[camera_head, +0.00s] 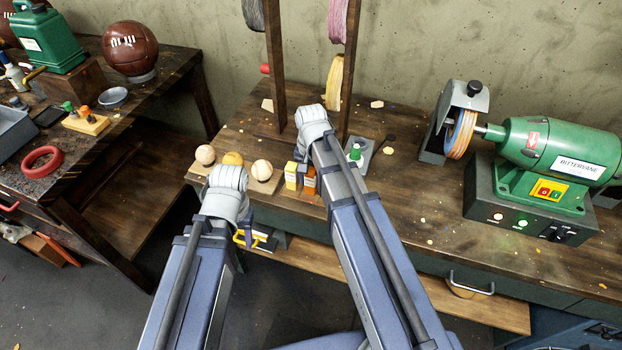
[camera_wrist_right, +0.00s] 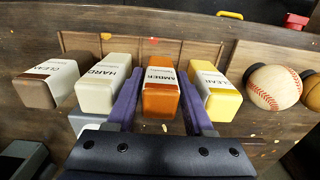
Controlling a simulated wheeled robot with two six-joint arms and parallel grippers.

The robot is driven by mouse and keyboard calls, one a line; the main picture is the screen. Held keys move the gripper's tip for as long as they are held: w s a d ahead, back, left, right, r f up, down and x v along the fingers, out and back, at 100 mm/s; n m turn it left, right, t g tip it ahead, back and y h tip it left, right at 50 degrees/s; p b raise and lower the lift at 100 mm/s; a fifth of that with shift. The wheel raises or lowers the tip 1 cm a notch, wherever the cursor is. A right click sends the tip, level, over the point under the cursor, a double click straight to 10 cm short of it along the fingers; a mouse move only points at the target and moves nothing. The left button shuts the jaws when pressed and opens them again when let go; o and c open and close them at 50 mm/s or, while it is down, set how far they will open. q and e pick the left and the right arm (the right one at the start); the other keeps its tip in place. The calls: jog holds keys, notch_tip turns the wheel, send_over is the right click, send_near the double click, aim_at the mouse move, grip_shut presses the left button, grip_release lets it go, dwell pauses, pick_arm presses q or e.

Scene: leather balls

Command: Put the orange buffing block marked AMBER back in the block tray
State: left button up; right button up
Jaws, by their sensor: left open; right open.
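The orange block marked AMBER (camera_wrist_right: 160,98) stands in a row between a yellow block marked CLEAR (camera_wrist_right: 220,102) and a white block marked HARD (camera_wrist_right: 98,95). My right gripper (camera_wrist_right: 160,85) is open, with one finger on each side of the orange block. I cannot tell whether the fingers touch it. A low wooden tray (camera_wrist_right: 190,48) lies at the foot of the row; whether the orange block's base is inside is hidden. My left gripper (camera_head: 245,222) hangs off the bench front, mostly hidden.
A brown block marked CLEAN (camera_wrist_right: 36,93) ends the row. A baseball (camera_wrist_right: 272,86) sits on the row's other side. Thread spools on posts (camera_head: 340,75) rise behind. A green buffing machine (camera_head: 550,150) stands at the right; bench between is mostly clear.

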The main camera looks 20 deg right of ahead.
notch_tip(320, 180, up, 12)
jog(key=p, duration=1.1)
jog(key=shift+p, duration=0.35)
pick_arm(q)
notch_tip(320, 180, up, 12)
pick_arm(e)
jog(key=s+a+n+h, duration=0.1)
jog(key=s+a+n, duration=0.9)
jog(key=s, duration=0.4)
jog(key=shift+s+a+n, duration=0.15)
jog(key=shift+a+n, duration=0.1)
jog(key=shift+n, duration=0.05)
